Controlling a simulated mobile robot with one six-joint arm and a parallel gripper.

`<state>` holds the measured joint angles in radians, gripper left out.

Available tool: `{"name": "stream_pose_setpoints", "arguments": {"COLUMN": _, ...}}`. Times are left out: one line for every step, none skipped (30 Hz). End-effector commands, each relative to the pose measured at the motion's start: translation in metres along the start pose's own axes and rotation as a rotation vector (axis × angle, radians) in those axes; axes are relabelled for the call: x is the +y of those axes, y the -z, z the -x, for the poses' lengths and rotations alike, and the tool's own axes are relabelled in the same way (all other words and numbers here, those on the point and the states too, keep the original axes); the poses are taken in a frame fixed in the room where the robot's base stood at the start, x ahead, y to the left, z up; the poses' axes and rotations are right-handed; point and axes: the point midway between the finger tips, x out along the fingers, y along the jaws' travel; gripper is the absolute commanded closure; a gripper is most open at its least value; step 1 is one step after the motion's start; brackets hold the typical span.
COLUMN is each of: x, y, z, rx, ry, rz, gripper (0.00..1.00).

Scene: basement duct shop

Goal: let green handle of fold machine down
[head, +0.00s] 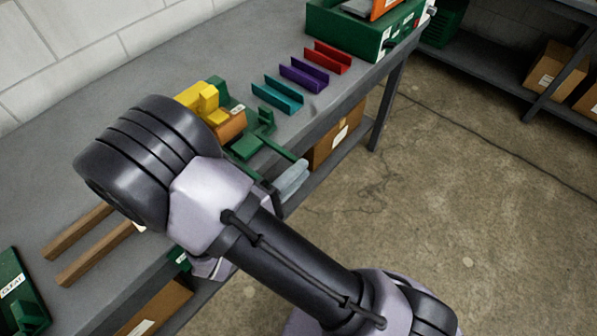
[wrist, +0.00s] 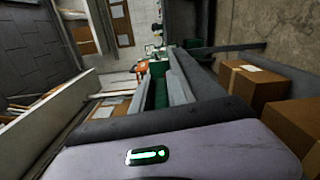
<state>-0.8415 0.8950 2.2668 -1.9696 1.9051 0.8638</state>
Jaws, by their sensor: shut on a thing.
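The fold machine (head: 215,108), with yellow, orange and green parts, sits near the bench's front edge in the head view. Its green handle (head: 279,147) sticks out past that edge, sloping down to the right in the picture. My gripper (head: 291,179) is at the handle's outer end, shut on it; my arm hides the wrist and part of the grip. In the wrist view, a green bar (wrist: 158,88) runs beside a grey finger of mine, with my grey gripper body filling the bottom. The exact contact is hard to see.
Teal (head: 277,95), purple (head: 304,74) and red (head: 328,57) channels lie on the bench beyond the machine. Two wooden bars (head: 95,255) lie at left. Cardboard boxes (head: 338,132) stand on the shelf below. The concrete floor (head: 450,190) at right is clear.

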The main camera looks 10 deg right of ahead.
Motion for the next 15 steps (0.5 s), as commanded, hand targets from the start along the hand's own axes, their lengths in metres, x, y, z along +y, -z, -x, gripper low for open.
{"name": "stream_pose_setpoints", "arguments": {"x": -0.0036, "y": 0.0011, "z": 0.0, "rx": 0.002, "ry": 0.0, "rz": 0.002, "gripper": 1.0}}
{"name": "stream_pose_setpoints", "arguments": {"x": -0.0043, "y": 0.0014, "z": 0.0, "rx": 0.002, "ry": 0.0, "rz": 0.002, "gripper": 1.0}}
{"name": "stream_pose_setpoints", "arguments": {"x": -0.005, "y": 0.0017, "z": 0.0, "rx": 0.002, "ry": 0.0, "rz": 0.003, "gripper": 1.0}}
{"name": "stream_pose_setpoints", "arguments": {"x": -0.0055, "y": 0.0019, "z": 0.0, "rx": 0.002, "ry": 0.001, "rz": 0.003, "gripper": 1.0}}
{"name": "stream_pose_setpoints", "arguments": {"x": -0.0059, "y": 0.002, "z": 0.0, "rx": 0.002, "ry": 0.001, "rz": 0.003, "gripper": 1.0}}
{"name": "stream_pose_setpoints", "arguments": {"x": -0.0063, "y": 0.0022, "z": 0.0, "rx": 0.002, "ry": 0.001, "rz": 0.004, "gripper": 1.0}}
{"name": "stream_pose_setpoints", "arguments": {"x": -0.0066, "y": 0.0023, "z": 0.0, "rx": 0.002, "ry": 0.001, "rz": 0.004, "gripper": 1.0}}
{"name": "stream_pose_setpoints", "arguments": {"x": -0.0068, "y": 0.0023, "z": 0.0, "rx": 0.003, "ry": 0.001, "rz": 0.005, "gripper": 1.0}}
{"name": "stream_pose_setpoints", "arguments": {"x": -0.0071, "y": 0.0023, "z": 0.0, "rx": 0.003, "ry": 0.001, "rz": 0.006, "gripper": 1.0}}
{"name": "stream_pose_setpoints", "arguments": {"x": -0.0072, "y": 0.0024, "z": 0.0, "rx": 0.003, "ry": 0.002, "rz": 0.006, "gripper": 1.0}}
{"name": "stream_pose_setpoints", "arguments": {"x": -0.0073, "y": 0.0024, "z": 0.0, "rx": 0.003, "ry": 0.002, "rz": 0.006, "gripper": 1.0}}
{"name": "stream_pose_setpoints", "arguments": {"x": -0.0075, "y": 0.0024, "z": 0.0, "rx": 0.003, "ry": 0.002, "rz": 0.007, "gripper": 1.0}}
{"name": "stream_pose_setpoints", "arguments": {"x": -0.0076, "y": 0.0024, "z": 0.0, "rx": 0.003, "ry": 0.002, "rz": 0.008, "gripper": 1.0}}
{"name": "stream_pose_setpoints", "arguments": {"x": -0.0078, "y": 0.0024, "z": 0.0, "rx": 0.003, "ry": 0.002, "rz": 0.008, "gripper": 1.0}}
{"name": "stream_pose_setpoints", "arguments": {"x": -0.008, "y": 0.0023, "z": 0.0, "rx": 0.003, "ry": 0.003, "rz": 0.009, "gripper": 1.0}}
